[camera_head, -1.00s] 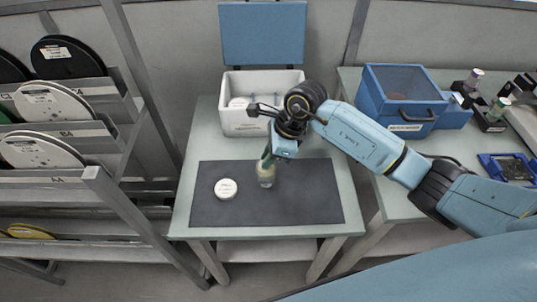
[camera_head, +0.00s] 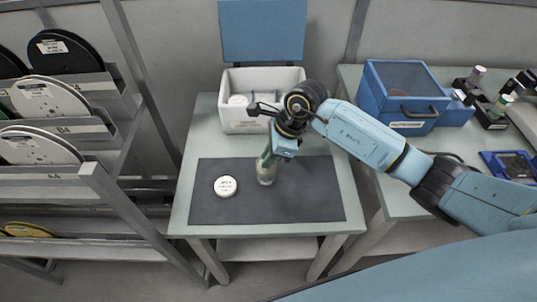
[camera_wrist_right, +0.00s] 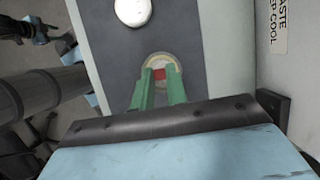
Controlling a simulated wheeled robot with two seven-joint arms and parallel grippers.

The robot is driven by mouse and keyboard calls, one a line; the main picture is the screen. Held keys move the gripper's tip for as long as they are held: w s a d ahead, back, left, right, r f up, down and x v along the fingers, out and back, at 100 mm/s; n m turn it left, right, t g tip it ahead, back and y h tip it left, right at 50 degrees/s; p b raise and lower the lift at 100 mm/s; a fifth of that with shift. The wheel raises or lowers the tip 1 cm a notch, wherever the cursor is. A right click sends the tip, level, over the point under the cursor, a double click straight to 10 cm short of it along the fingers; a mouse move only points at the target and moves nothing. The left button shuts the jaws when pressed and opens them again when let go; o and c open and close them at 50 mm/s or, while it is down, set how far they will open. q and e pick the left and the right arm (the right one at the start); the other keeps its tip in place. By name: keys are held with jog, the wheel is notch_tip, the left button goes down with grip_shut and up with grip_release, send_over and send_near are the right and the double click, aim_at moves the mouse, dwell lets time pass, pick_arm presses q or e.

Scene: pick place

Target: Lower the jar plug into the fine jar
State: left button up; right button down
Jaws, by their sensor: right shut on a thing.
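The fine jar (camera_head: 266,174) is a small pale, see-through vessel standing upright on the dark mat (camera_head: 310,196). In the right wrist view its round, pale rim (camera_wrist_right: 161,56) shows beyond the fingertips. My right gripper (camera_head: 266,159) has green fingers pointing down at the jar's mouth. They are shut on the jar plug (camera_wrist_right: 159,74), a small red piece between the tips. The plug lines up with the jar's opening in the wrist view. The fingers hide part of it, so I cannot tell how deep it sits. My left gripper does not show.
A round white labelled lid (camera_head: 225,187) lies on the mat left of the jar. A white bin (camera_head: 262,122) with a raised blue lid stands behind. A spool rack (camera_head: 100,180) is at the left. A blue case (camera_head: 402,98) stands on the right bench.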

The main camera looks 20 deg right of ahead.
jog(key=shift+f, duration=0.1)
dwell(0.3)
jog(key=c, duration=1.4)
grip_release()
jog(key=shift+c, duration=1.4)
jog(key=shift+r+p, duration=2.35)
jog(key=shift+r, duration=1.2)
